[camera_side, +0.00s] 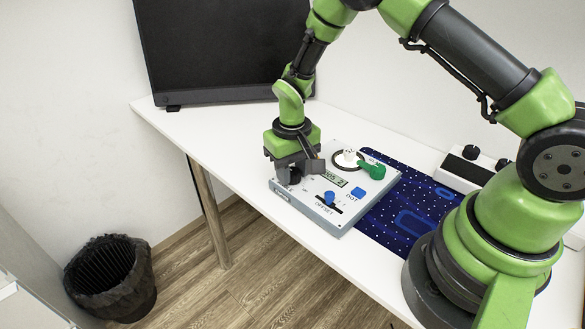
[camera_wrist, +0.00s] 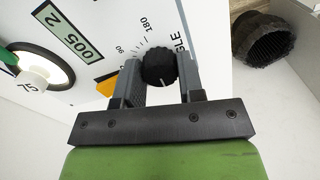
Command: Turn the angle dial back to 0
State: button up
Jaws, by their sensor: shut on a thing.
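The angle dial is a black ribbed knob (camera_wrist: 159,68) on a light control box (camera_side: 283,193). In the wrist view it sits between the two fingers of my gripper (camera_wrist: 160,78), which is shut on it. A pale pointer line shows on the knob's near side. Scale marks with 90 and 180 lie beside it, and part of the word ANGLE shows; the 0 mark is not visible. In the side view my gripper (camera_side: 293,173) is at the box's left end and mostly hides the dial. A display (camera_wrist: 76,34) on the box appears to read 005 2.
A bin (camera_side: 110,279) stands on the floor.

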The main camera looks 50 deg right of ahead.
aim_at(292, 171)
jog(key=shift+n, duration=0.3)
jog(key=o, duration=0.9)
jog(key=shift+r, duration=0.1)
notch_tip(292, 171, up, 10)
jog(key=shift+f, duration=0.1)
